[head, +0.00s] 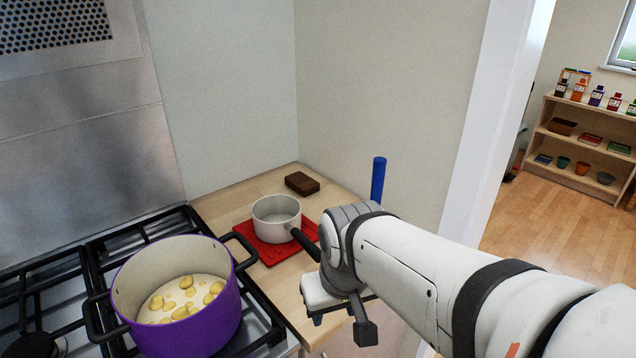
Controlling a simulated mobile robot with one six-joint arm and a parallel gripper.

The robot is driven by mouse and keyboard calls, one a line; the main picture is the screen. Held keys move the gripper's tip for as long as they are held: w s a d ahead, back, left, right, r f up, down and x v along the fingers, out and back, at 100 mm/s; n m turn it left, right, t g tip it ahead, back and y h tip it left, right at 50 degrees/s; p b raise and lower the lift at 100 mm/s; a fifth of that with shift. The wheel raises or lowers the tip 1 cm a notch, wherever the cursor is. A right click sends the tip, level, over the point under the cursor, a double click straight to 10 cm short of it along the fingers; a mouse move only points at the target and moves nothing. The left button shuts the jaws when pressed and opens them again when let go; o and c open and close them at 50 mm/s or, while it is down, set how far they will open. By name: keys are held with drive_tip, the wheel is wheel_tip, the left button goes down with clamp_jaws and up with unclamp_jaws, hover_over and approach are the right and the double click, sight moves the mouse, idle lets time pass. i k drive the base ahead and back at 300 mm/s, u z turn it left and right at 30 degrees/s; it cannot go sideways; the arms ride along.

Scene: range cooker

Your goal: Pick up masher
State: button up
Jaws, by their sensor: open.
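A blue upright cylinder (378,180), which looks like the masher's handle, stands up behind my arm near the wall at the right end of the counter. Its lower part is hidden by my arm, so I cannot see a mashing head or what it stands on. My gripper (341,322) is at the front right edge of the counter, lower in the picture than the blue handle. It is open and I see nothing held in it.
A purple pot (205,328) with potatoes stands on the black hob grate (62,288). A white saucepan (277,216) sits on a red mat (262,249), its dark handle reaching towards my wrist. A brown block (302,183) lies by the wall on the wooden counter (232,197).

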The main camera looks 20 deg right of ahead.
sight(380, 163)
drive_tip(key=u, duration=1.5)
drive_tip(key=k, duration=1.05)
drive_tip(key=z, duration=1.4)
drive_tip(key=i, duration=1)
drive_tip(key=z, duration=0.1)
